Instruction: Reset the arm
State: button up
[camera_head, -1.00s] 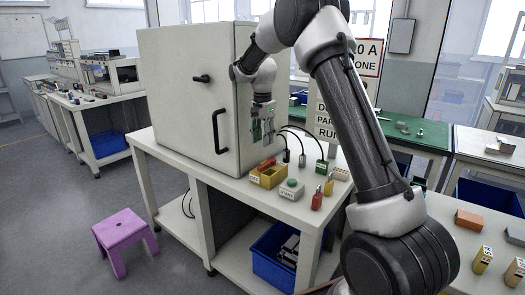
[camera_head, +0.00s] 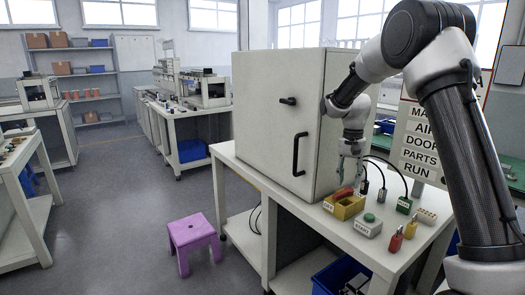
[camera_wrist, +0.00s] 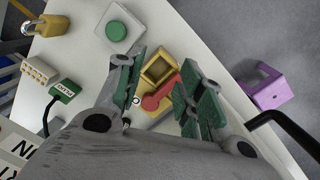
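My arm reaches across the front of a tall light-grey cabinet (camera_head: 270,120). My gripper (camera_head: 351,178) hangs fingers-down above the white bench (camera_head: 290,210), over a yellow box (camera_head: 343,207). In the wrist view my gripper (camera_wrist: 163,100) is open, its green-padded fingers well apart. Between them in that view are the yellow box (camera_wrist: 158,68) and a red piece (camera_wrist: 160,94) at the box. I see nothing held between the pads.
A START block with a green button (camera_head: 368,225), red (camera_head: 396,240) and yellow (camera_head: 412,228) padlocks and a green connector (camera_head: 404,205) crowd the bench beside the box. The cabinet's black handle (camera_head: 299,153) sticks out. A purple stool (camera_head: 193,240) stands on open floor.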

jog(key=s+d+r+n+t, duration=0.1)
jog(key=s+r, duration=0.3)
jog(key=s, duration=0.8)
jog(key=s+d+r+n+t, duration=0.2)
jog(key=s+r, duration=0.3)
jog(key=s, duration=0.7)
jog(key=s+d+r+n+t, duration=0.2)
jog(key=s+r, duration=0.3)
jog(key=s, duration=0.7)
jog(key=shift+s+d+n, duration=0.2)
jog(key=shift+s+n, duration=0.2)
jog(key=shift+n, duration=0.1)
